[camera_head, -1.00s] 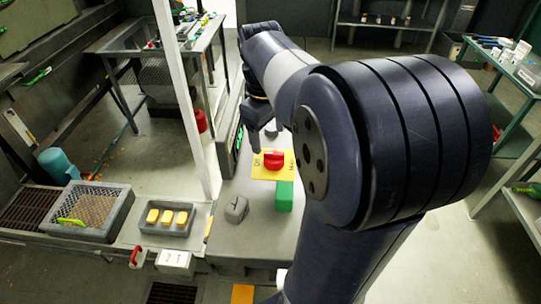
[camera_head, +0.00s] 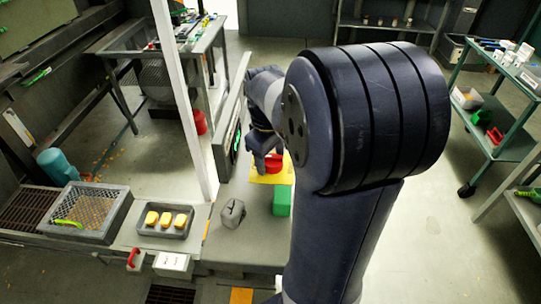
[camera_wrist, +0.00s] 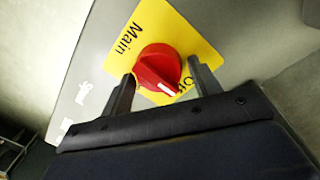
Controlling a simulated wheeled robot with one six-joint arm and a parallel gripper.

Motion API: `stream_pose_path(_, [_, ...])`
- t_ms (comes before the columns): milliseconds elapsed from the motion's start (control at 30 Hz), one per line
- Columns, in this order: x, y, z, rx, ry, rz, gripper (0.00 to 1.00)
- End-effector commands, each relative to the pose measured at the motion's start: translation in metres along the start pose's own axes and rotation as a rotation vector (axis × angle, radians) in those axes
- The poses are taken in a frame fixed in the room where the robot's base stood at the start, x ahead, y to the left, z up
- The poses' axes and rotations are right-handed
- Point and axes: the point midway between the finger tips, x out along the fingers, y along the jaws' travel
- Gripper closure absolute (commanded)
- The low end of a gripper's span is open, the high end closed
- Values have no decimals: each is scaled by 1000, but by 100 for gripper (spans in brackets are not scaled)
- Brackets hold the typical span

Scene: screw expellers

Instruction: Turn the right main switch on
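The main switch is a red rotary knob (camera_wrist: 158,68) on a yellow plate (camera_wrist: 190,32) marked "Main". In the wrist view the knob's white mark points to the lower right, toward lettering partly hidden by a finger. My gripper (camera_wrist: 158,80) is open, with one finger on each side of the knob; whether they touch it I cannot tell. In the head view the red knob (camera_head: 273,162) and yellow plate (camera_head: 268,178) sit on the grey cabinet, partly covered by my gripper (camera_head: 266,158).
A green block (camera_head: 282,202) and a grey lump-like object (camera_head: 233,213) are on the cabinet near the switch. A white post (camera_head: 187,110) and an upright panel (camera_head: 229,135) stand to the left. A tray with yellow pieces (camera_head: 165,234) lies further left.

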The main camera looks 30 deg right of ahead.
Motion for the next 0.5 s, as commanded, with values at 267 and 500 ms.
stream_pose_path(267, [0, 0, 0, 0, 0, 0, 64])
stream_pose_path(500, [0, 0, 0, 2, 0, 0, 75])
